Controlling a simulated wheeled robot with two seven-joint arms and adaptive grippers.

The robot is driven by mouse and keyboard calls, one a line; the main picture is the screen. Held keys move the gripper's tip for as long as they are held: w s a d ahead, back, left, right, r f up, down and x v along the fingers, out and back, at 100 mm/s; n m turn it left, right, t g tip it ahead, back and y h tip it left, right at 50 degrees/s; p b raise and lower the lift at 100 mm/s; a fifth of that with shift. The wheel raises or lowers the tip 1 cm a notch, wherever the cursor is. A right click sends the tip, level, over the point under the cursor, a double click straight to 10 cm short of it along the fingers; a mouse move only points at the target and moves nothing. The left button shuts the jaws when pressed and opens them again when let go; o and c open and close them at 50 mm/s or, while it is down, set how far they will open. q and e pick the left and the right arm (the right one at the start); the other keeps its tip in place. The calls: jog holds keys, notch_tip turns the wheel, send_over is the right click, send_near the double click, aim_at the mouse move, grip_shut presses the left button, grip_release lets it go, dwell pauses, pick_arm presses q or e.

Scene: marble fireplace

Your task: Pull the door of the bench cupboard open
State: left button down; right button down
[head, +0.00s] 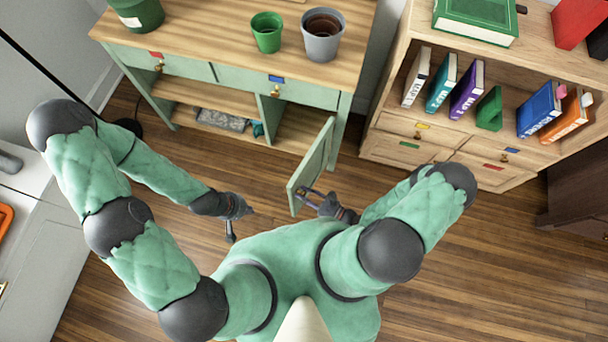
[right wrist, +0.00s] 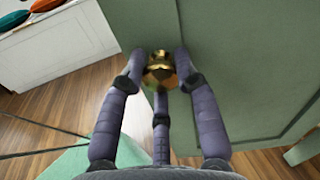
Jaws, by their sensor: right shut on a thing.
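The bench (head: 200,40) has a wooden top and a green front. Its cupboard door (head: 313,165) stands swung well out from the front, showing the open compartment behind it. My right gripper (head: 312,194) is at the free edge side of the door. In the right wrist view the fingers (right wrist: 160,80) are closed around a brass knob (right wrist: 159,68) on the green door panel (right wrist: 245,60). My left gripper (head: 240,212) hangs over the floor to the left of the door, touching nothing; its finger opening is too small to tell.
A bookcase (head: 480,150) with drawers and books stands to the right. Pots (head: 322,35) stand on the bench top. A grey folded item (head: 220,121) lies on the bench's lower shelf. Wooden floor (head: 450,270) is clear to the right of my body.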

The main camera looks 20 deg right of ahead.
jog(key=shift+r, duration=0.15)
jog(key=c, duration=0.9)
grip_release()
jog(key=shift+d, duration=0.1)
jog(key=v, duration=1.2)
